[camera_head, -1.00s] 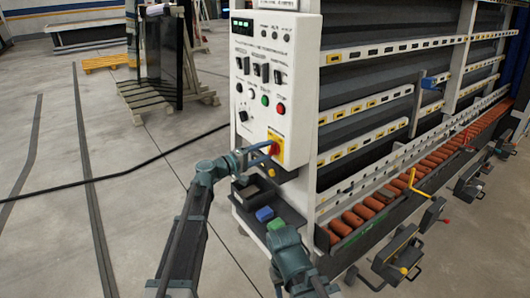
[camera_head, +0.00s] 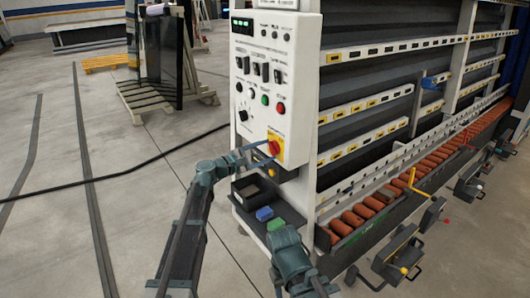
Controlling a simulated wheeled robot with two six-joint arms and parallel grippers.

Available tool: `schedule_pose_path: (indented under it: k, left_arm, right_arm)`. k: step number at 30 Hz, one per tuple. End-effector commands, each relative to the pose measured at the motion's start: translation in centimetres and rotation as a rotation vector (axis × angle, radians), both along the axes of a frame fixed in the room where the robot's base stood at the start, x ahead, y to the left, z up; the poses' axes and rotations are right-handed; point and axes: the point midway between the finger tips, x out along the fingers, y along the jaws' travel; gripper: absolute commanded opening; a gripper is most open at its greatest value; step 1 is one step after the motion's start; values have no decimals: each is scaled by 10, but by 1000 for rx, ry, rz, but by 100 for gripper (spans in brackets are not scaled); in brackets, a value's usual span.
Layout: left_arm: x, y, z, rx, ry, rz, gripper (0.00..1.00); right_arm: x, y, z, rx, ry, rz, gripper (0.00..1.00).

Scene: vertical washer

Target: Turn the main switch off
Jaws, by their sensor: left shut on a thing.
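The main switch is a red knob (camera_head: 274,147) on a yellow plate, low on the right of the white control panel (camera_head: 259,124). My left gripper (camera_head: 268,153) comes in from the left at the knob's height. Its two thin blue fingers reach the knob, one above the other, and it is shut on the knob. The exact contact at the fingertips is too small to see.
Above the switch are a green display (camera_head: 242,25), several black selector switches, and green and red buttons. Below is a ledge with a dark tray (camera_head: 252,190) and a blue block (camera_head: 264,214). Orange rollers (camera_head: 352,218) run right.

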Motion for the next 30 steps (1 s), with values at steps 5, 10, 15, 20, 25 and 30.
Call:
schedule_pose_path:
  k: [5, 10, 15, 20, 25, 30]
  left_arm:
    - [-1, 0, -1, -34, 51, 0, 9]
    - [-1, 0, -1, -52, 77, 0, 9]
    - [-1, 0, -1, -58, 85, 0, 9]
    - [-1, 0, -1, -59, 86, 0, 9]
    - [-1, 0, -1, -58, 85, 0, 68]
    - [-1, 0, -1, -59, 85, -1, 95]
  right_arm:
    - [0, 0, 0, 0, 0, 0, 50]
    - [0, 0, -1, 0, 0, 0, 50]
    - [0, 0, 0, 0, 0, 0, 50]
    - [0, 0, -1, 0, 0, 0, 50]
    - [0, 0, -1, 0, 0, 0, 50]
    - [0, 0, 0, 0, 0, 0, 50]
